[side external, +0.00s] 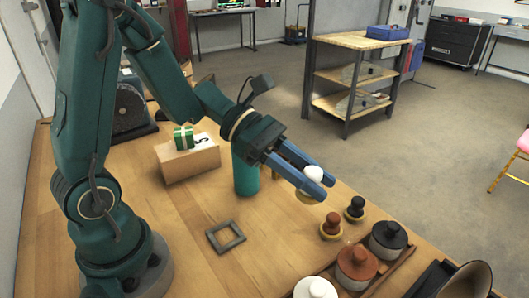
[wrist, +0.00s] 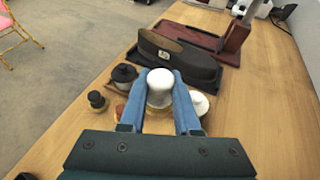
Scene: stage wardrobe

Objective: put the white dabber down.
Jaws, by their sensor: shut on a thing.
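The white dabber (side external: 314,173) has a rounded white knob and a tan base. My gripper (side external: 322,186) is shut on it and holds it above the table, left of the other dabbers in the side view. In the wrist view the white knob (wrist: 160,86) sits between the blue fingers, and its base is mostly hidden. A brown dabber (side external: 333,223) and a black dabber (side external: 355,207) stand upright on the table nearby. The black one also shows in the wrist view (wrist: 96,99).
A wooden tray holds a black-lidded pot (side external: 388,238), a brown pot (side external: 357,265) and a white pot (side external: 315,289). A grey square frame (side external: 225,237) lies flat. A teal cylinder (side external: 245,175) and a box (side external: 187,160) stand behind. A dark hat (wrist: 180,60) lies beyond the pots.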

